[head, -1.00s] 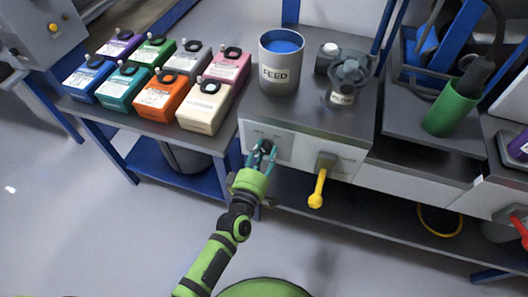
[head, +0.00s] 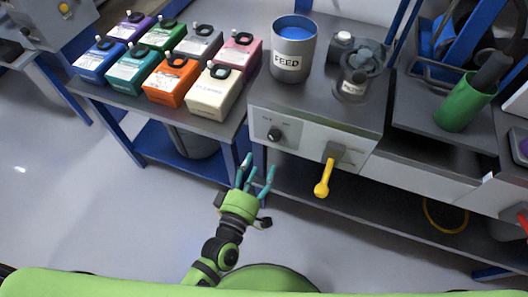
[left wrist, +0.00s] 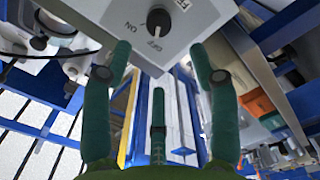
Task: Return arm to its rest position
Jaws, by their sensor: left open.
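My left gripper (head: 254,176) is open and empty in the head view, in front of and below the control panel (head: 305,146). Its teal fingers stand apart from the black knob (head: 275,134) on that panel. In the left wrist view the open fingers (left wrist: 160,85) show at both sides and below. The knob also shows there (left wrist: 159,22), beyond the fingertips, with ON and OFF lettering beside it. My right gripper is in neither view.
A yellow-handled lever (head: 322,188) hangs from the panel, right of the gripper. A FEED can (head: 292,66) stands on the machine top. Several coloured boxes, including a cream one (head: 213,95), stand on the bench at left. The floor (head: 130,215) left of the arm is clear.

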